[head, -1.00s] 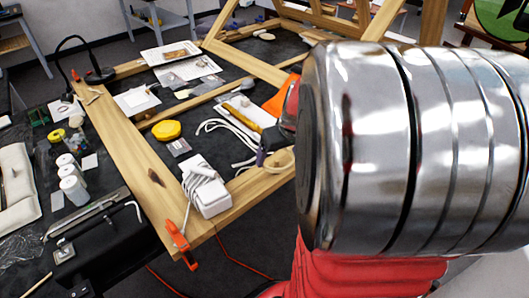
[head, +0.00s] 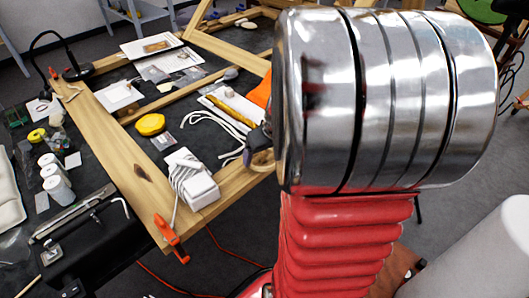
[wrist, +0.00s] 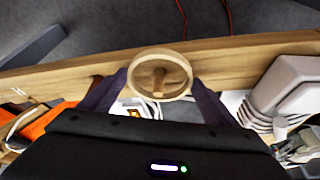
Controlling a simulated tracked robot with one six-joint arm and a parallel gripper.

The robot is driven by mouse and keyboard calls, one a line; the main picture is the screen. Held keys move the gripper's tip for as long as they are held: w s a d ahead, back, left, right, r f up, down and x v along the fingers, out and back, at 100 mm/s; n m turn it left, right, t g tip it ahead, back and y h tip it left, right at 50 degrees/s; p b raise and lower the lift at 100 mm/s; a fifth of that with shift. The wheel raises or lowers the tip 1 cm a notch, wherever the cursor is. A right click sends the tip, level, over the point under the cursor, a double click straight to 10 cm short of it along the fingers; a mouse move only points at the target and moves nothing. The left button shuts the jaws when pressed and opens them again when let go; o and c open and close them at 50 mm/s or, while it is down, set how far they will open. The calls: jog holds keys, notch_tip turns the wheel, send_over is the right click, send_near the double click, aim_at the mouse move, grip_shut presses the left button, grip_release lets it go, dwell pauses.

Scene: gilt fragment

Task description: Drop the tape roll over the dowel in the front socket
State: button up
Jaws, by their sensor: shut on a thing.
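The tape roll (wrist: 160,98) is a pale tan ring between the two dark fingers of my gripper (wrist: 160,80) in the wrist view. The gripper is shut on its outside. Through its hole I see a brown peg-like shape, likely the dowel (wrist: 160,76), near the centre. I cannot tell whether the roll is around the dowel or still above it. The socket is hidden.
A wooden frame beam (wrist: 235,56) runs beneath the roll. A white box with a coiled cord (head: 203,190) stands close to the left of the roll in the head view. An orange clamp (head: 170,238) grips the frame's corner. White cords (head: 215,120) lie behind.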

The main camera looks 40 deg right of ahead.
jog(key=shift+f, duration=0.4)
jog(key=o, duration=1)
jog(key=shift+r, duration=0.85)
jog(key=v, duration=1.1)
jog(key=shift+s+r, duration=0.2)
jog(key=shift+r, duration=0.1)
